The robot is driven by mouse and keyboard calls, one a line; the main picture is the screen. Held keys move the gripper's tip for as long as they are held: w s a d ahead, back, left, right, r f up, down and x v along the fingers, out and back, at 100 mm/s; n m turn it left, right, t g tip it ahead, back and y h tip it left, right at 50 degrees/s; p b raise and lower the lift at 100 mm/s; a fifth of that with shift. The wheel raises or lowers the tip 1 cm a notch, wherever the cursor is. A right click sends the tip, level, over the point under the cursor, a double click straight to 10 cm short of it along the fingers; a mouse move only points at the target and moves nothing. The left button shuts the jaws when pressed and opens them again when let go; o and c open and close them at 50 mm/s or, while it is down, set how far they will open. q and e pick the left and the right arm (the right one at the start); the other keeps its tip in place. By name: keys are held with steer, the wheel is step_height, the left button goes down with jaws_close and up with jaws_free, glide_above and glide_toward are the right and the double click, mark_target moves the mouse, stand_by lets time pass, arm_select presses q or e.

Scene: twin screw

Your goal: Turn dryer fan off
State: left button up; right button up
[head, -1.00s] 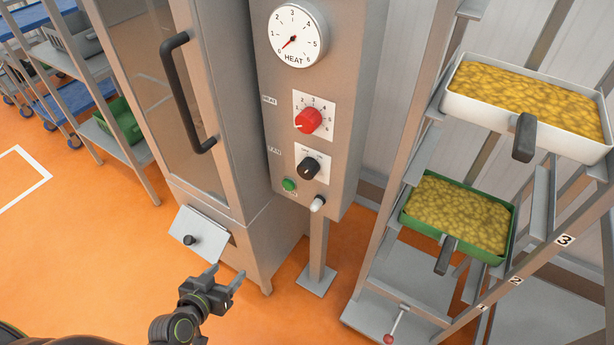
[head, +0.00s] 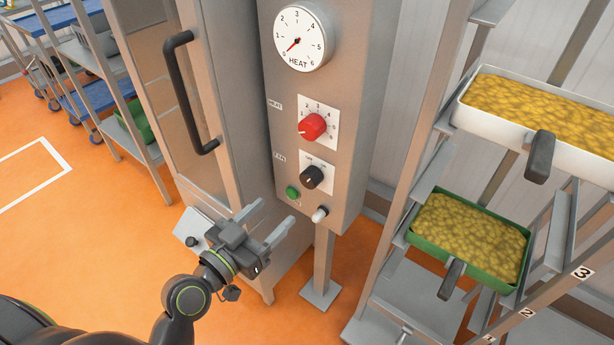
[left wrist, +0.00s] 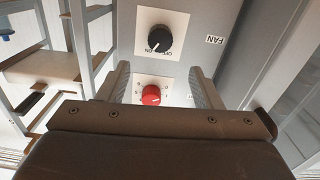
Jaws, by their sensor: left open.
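The dryer's control box (head: 345,100) stands in the middle of the head view. Its black fan knob (head: 312,177) sits on a white plate below the red heat knob (head: 312,126). My left gripper (head: 268,222) is open and empty, below and left of the fan knob and apart from it. In the left wrist view the fan knob (left wrist: 155,40) shows beyond the fingertips, with its off and on marks upside down. The red heat knob (left wrist: 151,95) shows between the fingers there. My right gripper is out of view.
A green button (head: 293,192) and a white-tipped switch (head: 320,214) sit just below the fan knob. The heat dial (head: 300,38) is above, its needle near 0. The dryer door handle (head: 187,92) is at left. A rack with a green tray (head: 500,283) stands at right.

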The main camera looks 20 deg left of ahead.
mark_target(306, 182)
arm_select(q)
steer(key=p+x, duration=0.2)
steer(key=x, duration=0.9)
steer(key=shift+w+d+f, duration=0.1)
steer(key=shift+w, duration=0.35)
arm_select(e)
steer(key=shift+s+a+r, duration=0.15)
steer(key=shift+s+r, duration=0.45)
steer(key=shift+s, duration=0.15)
arm_select(q)
steer(key=shift+c, duration=0.9)
steer(key=c, duration=0.8)
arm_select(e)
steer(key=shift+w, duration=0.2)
